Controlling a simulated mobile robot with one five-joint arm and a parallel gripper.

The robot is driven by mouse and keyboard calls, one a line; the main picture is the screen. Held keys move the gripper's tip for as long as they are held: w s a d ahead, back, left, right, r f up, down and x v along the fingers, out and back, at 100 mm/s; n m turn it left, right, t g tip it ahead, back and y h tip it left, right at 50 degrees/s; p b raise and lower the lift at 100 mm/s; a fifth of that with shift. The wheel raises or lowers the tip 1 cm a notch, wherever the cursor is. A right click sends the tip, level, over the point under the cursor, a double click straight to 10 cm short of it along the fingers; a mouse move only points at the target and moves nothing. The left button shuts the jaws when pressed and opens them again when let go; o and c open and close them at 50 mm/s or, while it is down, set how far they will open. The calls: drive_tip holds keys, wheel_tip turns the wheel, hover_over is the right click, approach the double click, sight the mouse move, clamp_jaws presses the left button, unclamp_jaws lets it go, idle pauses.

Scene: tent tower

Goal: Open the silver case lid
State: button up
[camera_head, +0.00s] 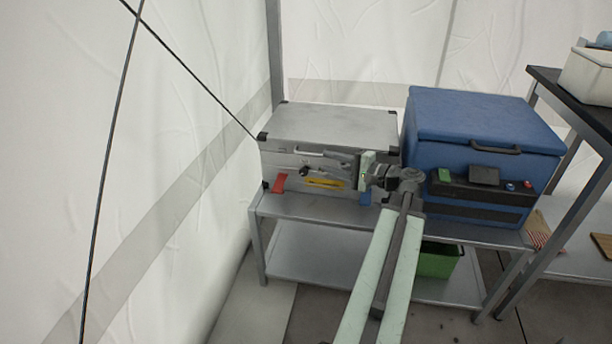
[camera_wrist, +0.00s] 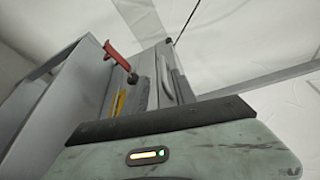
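The silver case (camera_head: 335,122) stands on the metal bench with its lid closed. Its front carries a red tag (camera_head: 279,183), a yellow strip (camera_head: 323,184) and a blue tag (camera_head: 365,198). My gripper (camera_head: 318,168) is in front of the case's front face, pointing left along it, and hides part of that face. Its finger gap is too small and dark to read, and contact with the case cannot be told. In the wrist view the case front (camera_wrist: 148,72) is seen close up and tilted, with the red tag (camera_wrist: 117,55) and yellow strip (camera_wrist: 119,102).
A blue cooler box (camera_head: 480,118) stands close to the right of the case on the bench (camera_head: 300,207). A green bin (camera_head: 438,262) is on the lower shelf. A dark-topped table (camera_head: 565,93) is at right. Tent wall and a slanting cord are at left.

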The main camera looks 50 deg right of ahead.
sight(312, 155)
drive_tip(key=x, duration=0.7)
drive_tip(key=shift+w+d+r, duration=0.15)
drive_tip(key=shift+w+d, duration=0.05)
drive_tip(key=shift+d, duration=0.1)
drive_tip(key=shift+c, duration=0.3)
clamp_jaws()
drive_tip(key=shift+s, duration=0.1)
idle(0.8)
